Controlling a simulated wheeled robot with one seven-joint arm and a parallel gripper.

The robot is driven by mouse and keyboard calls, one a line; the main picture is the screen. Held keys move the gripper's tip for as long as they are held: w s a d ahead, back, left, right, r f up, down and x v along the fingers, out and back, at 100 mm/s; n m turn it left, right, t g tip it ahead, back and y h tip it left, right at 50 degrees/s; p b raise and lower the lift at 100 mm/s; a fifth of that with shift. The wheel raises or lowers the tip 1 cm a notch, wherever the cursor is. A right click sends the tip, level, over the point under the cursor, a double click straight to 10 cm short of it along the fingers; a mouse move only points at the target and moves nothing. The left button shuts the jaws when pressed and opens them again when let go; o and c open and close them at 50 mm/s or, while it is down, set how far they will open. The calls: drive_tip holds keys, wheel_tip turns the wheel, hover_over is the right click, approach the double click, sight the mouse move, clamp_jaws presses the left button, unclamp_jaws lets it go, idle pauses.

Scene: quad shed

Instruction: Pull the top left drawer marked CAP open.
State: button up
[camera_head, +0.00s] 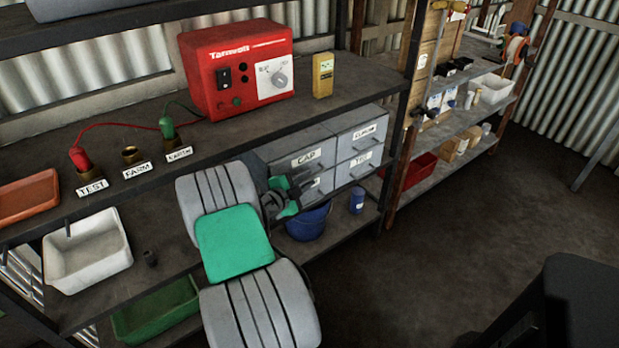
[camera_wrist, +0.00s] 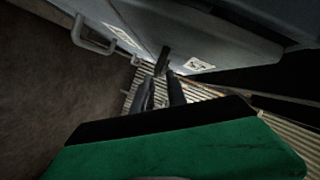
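A grey cabinet of small drawers stands on the shelf under the bench top in the head view. The top left drawer, marked CAP (camera_head: 306,158), looks shut; its handle is hidden or not clear. My gripper (camera_head: 292,187) is at the lower left of that drawer's front, covering part of the drawer below. In the wrist view my dark fingers (camera_wrist: 164,88) are close together beside the grey drawer fronts. Whether they touch or hold a handle cannot be told. A grey bar handle (camera_wrist: 92,38) and a white label (camera_wrist: 199,64) show there.
The drawer marked CLOWN or similar (camera_head: 363,132) is right of CAP. A blue bucket (camera_head: 308,222) and a blue can (camera_head: 357,200) stand below the cabinet. The bench top (camera_head: 335,105) overhangs it. A red machine (camera_head: 237,68) is above.

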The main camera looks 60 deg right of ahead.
sight(313, 175)
drive_tip(key=x, duration=0.4)
drive_tip(key=shift+d, duration=0.1)
drive_tip(key=shift+c, duration=0.6)
clamp_jaws()
idle(0.7)
